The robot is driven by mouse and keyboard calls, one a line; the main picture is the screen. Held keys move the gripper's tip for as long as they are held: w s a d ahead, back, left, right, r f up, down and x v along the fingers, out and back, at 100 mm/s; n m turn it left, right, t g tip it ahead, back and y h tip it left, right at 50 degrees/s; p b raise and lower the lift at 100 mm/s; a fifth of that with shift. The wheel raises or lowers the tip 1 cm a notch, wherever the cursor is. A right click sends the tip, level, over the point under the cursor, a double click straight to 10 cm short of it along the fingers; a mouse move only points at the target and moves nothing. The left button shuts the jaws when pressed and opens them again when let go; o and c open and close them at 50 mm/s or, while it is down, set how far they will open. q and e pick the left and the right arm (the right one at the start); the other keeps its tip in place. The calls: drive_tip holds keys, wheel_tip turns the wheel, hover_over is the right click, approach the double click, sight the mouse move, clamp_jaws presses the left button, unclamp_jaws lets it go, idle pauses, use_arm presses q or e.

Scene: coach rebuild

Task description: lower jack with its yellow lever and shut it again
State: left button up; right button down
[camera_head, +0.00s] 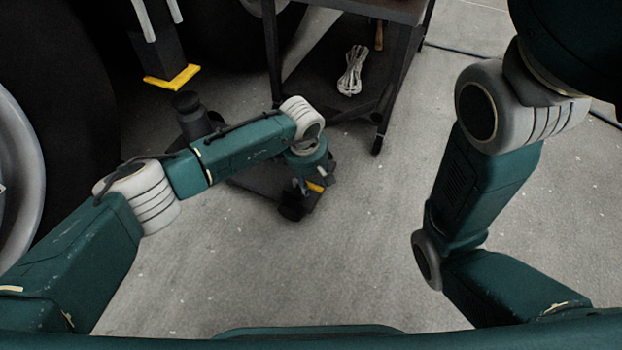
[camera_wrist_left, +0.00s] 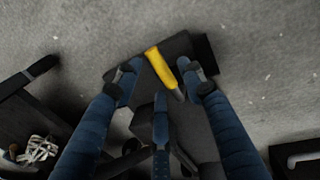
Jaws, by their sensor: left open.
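My left gripper (camera_head: 308,184) is right over that end. In the left wrist view, the yellow lever (camera_wrist_left: 160,66) lies slanted between the spread fingertips of my left gripper (camera_wrist_left: 160,80), with a gap on each side. The gripper is open; a third finger shows below the lever. I cannot tell whether it touches. My right gripper is out of view.
A dark cart (camera_head: 385,15) with a coiled pale cable (camera_head: 352,70) on its lower shelf stands behind the jack. A yellow-footed post (camera_head: 172,77) and large wheels are at the left. The floor (camera_head: 370,240) right of the jack is clear.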

use_arm(q)
drive_tip(key=shift+r, duration=0.1)
wheel_tip(320, 180, up, 12)
drive_tip(key=s+a, duration=0.1)
drive_tip(key=s, duration=0.1)
drive_tip(key=shift+f, duration=0.2)
drive_tip(key=shift+s, duration=0.1)
